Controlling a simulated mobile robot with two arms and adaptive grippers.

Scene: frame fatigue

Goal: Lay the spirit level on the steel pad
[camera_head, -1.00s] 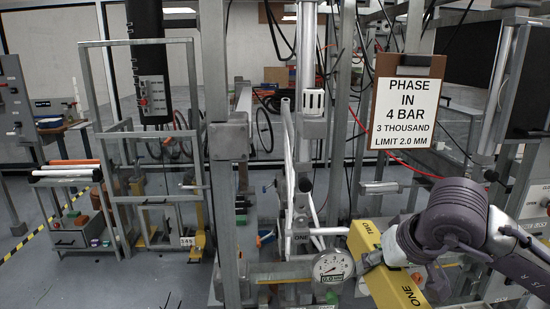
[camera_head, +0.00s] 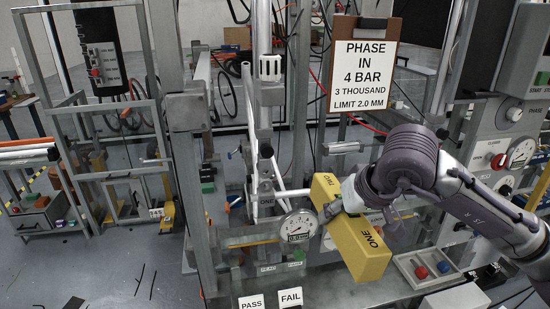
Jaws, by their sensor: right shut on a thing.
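The long yellow bar marked ONE and TWO, which I take to be the spirit level (camera_head: 362,255), is in the head view right of centre. It slants from the TWO end at upper left to the ONE end at lower right. My right gripper (camera_head: 345,203) is shut on its middle and holds it above the bench. The arm covers part of the bar's right side, and the fingertips are hard to make out. I cannot pick out the steel pad with certainty. My left gripper is not in view.
A round dial gauge (camera_head: 298,226) stands close left of the bar. PASS (camera_head: 251,302) and FAIL (camera_head: 290,297) cards are at the front. A tray with red and blue knobs (camera_head: 427,268) lies to the right. A clipboard sign (camera_head: 362,65) hangs behind, among frame posts.

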